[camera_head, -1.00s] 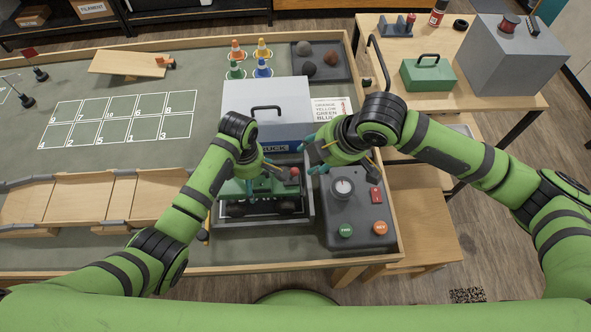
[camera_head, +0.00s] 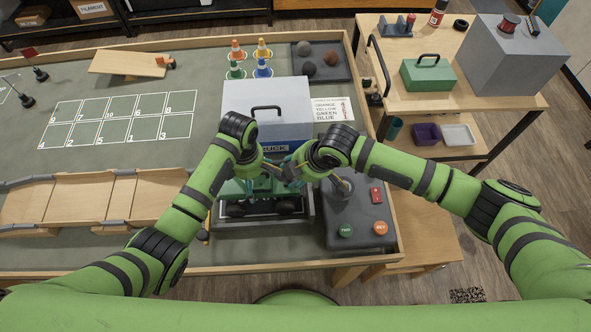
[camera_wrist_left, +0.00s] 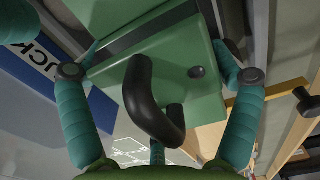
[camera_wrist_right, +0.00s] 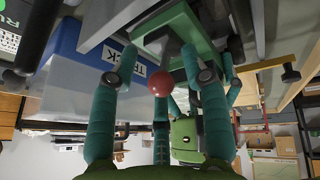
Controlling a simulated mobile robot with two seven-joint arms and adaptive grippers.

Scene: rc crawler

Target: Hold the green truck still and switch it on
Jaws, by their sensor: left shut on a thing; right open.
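The green truck (camera_head: 235,187) with black wheels sits in a grey tray (camera_head: 255,227) in front of the white-and-blue box, partly hidden by my arms in the head view. My left gripper (camera_wrist_left: 158,95) is shut on the truck's green body, with a finger on each side of it. A black curved bar (camera_wrist_left: 145,95) rises between those fingers. My right gripper (camera_wrist_right: 160,65) is open above the truck's right end. A red ball-shaped knob (camera_wrist_right: 159,84) shows between its fingers, with the truck's green body (camera_wrist_right: 180,25) beside it. Contact with the knob cannot be told.
A grey control box (camera_head: 357,212) with a red switch and two round buttons stands right of the tray. The lidded box (camera_head: 290,100) stands behind. A wooden ramp track (camera_head: 85,200) lies left. The table's wooden edge (camera_head: 390,200) is close on the right.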

